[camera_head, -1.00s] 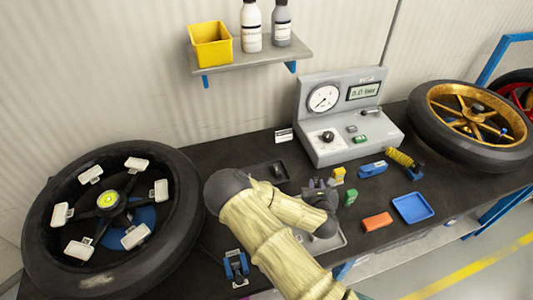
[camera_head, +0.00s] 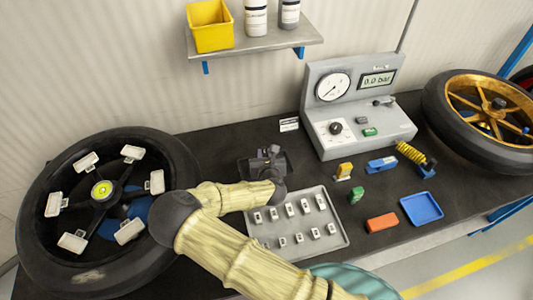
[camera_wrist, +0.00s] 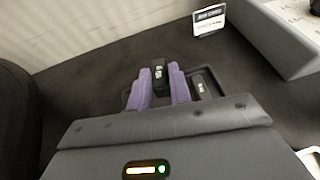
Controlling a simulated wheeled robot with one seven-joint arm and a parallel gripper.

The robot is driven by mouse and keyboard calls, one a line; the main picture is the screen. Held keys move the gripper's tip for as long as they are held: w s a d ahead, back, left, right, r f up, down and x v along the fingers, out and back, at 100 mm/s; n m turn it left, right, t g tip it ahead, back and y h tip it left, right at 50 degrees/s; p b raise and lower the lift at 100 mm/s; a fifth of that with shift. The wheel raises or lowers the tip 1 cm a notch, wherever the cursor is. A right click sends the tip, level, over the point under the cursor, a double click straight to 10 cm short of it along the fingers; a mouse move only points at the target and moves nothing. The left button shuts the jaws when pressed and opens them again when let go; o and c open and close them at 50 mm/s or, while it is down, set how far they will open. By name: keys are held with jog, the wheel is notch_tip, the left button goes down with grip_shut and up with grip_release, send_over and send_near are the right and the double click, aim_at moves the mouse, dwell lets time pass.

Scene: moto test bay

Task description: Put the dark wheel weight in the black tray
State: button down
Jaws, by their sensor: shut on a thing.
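My gripper (camera_wrist: 159,88) shows two purple fingers in the wrist view, shut on a dark wheel weight (camera_wrist: 159,72) with pale marks. The black tray (camera_wrist: 207,72) lies on the bench behind and around the fingers in that view. Another dark piece with a pale mark (camera_wrist: 200,86) lies in its right part. In the head view my gripper (camera_head: 268,155) is over the black tray (camera_head: 244,170) and hides much of it. The held weight cannot be made out there. Whether it touches the tray floor cannot be told.
A grey tray (camera_head: 337,240) with several pale weights lies just in front of my gripper. A small label sign (camera_head: 289,125) and the gauge unit (camera_head: 350,140) stand behind and right. A black wheel (camera_head: 165,160) lies at left, close to my arm.

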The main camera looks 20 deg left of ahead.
jog(key=shift+w+d+f+b, duration=0.1)
jog(key=shift+f+b, duration=0.35)
jog(key=shift+f, duration=0.2)
jog(key=shift+w+d+f+b, duration=0.1)
jog(key=shift+f+b, duration=0.3)
jog(key=shift+f, duration=0.2)
jog(key=shift+f+b, duration=1.8)
jog(key=shift+f, duration=0.5)
jog(key=c, duration=1.2)
grip_release()
jog(key=shift+r, duration=0.15)
jog(key=shift+r+p, duration=2.6)
jog(key=shift+r, duration=0.8)
